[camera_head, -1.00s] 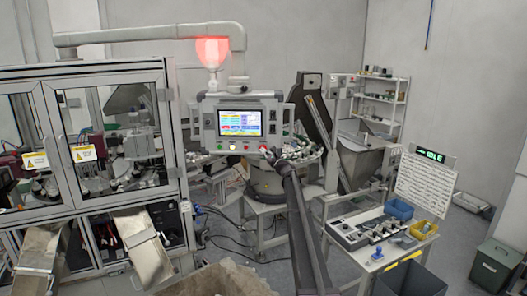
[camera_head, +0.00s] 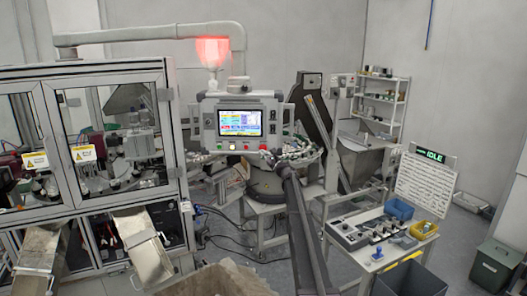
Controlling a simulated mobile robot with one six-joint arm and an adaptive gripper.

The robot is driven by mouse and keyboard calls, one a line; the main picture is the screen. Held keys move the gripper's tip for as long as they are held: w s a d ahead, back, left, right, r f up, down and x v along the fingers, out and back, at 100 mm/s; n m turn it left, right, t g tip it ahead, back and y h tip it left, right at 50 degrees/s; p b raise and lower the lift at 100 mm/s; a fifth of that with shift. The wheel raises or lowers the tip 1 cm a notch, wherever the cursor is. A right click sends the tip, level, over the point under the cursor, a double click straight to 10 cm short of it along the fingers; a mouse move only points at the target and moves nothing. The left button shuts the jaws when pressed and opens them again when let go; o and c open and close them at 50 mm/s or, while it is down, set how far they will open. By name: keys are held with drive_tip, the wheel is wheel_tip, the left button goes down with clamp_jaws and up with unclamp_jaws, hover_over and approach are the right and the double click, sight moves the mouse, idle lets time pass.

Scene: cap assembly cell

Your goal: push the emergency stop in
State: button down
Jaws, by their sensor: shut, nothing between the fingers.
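The operator panel (camera_head: 240,122) hangs from a grey overhead arm and has a lit screen. The emergency stop (camera_head: 263,147) is the small red button at the lower right of the panel, below the screen. It is in plain view, but it is too small to tell whether it is in or out.
A red lamp (camera_head: 212,50) glows above the panel. A glazed machine enclosure (camera_head: 92,190) stands at the left. A round feeder (camera_head: 268,183) is behind my arm. A bench (camera_head: 372,262) with a control box and bins stands at the right, beside a sign reading IDLE (camera_head: 432,156).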

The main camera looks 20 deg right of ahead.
drive_tip(key=s, duration=0.1)
drive_tip(key=s+a, duration=0.1)
drive_tip(key=s, duration=0.1)
drive_tip(key=s+a, duration=0.1)
drive_tip(key=shift+s, duration=0.15)
idle(0.4)
drive_tip(key=s+a+f+n+g+y+b, duration=0.2)
drive_tip(key=s+a+f+n+g+b, duration=0.3)
drive_tip(key=s+a+f+n, duration=0.8)
drive_tip(key=s+a+f+n+g+y+b, duration=0.1)
drive_tip(key=s+a+f+n+g+b, duration=0.25)
drive_tip(key=s+a+f+g, duration=1)
drive_tip(key=s+a+f+n+h+b, duration=0.1)
drive_tip(key=s+f+n+h+b, duration=0.1)
drive_tip(key=s, duration=0.7)
drive_tip(key=s+a+f+n+g+h+b, duration=0.1)
drive_tip(key=s+f+n+h, duration=0.3)
drive_tip(key=s, duration=0.6)
drive_tip(key=s+a+f+n+g+h+b, duration=0.1)
drive_tip(key=s+a+f+n+h+b, duration=0.1)
drive_tip(key=s+f, duration=0.4)
drive_tip(key=s+n+h+b, duration=0.1)
drive_tip(key=s+n, duration=0.1)
drive_tip(key=s, duration=0.2)
drive_tip(key=shift+a+f+h, duration=0.25)
drive_tip(key=shift+f+h, duration=0.05)
drive_tip(key=shift+w, duration=0.1)
